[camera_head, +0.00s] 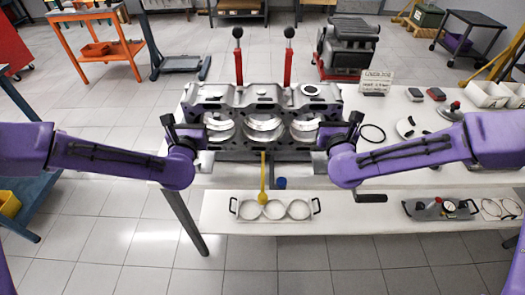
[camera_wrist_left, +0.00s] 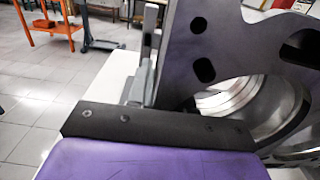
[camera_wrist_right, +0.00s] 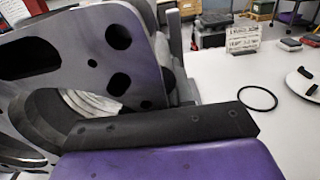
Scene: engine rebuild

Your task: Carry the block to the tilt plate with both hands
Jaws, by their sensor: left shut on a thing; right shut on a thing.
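The grey metal engine block (camera_head: 262,98) is in the middle of the head view, at the left part of the white table, with its round bores facing me. My left gripper (camera_head: 186,132) is shut on its left end and my right gripper (camera_head: 338,130) is shut on its right end. The block's end face fills much of the left wrist view (camera_wrist_left: 240,50) and the right wrist view (camera_wrist_right: 105,45). Two red levers with black knobs (camera_head: 287,65) stand behind the block. The block hides what is under it, so I cannot tell whether it touches the tilt plate.
The white table (camera_head: 400,165) holds a black ring (camera_head: 373,133), a small sign (camera_head: 377,78) and white bins (camera_head: 487,94) on the right. A lower shelf carries a tray with three rings (camera_head: 273,209). Another engine (camera_head: 346,45) stands behind. An orange cart (camera_head: 97,45) is far left.

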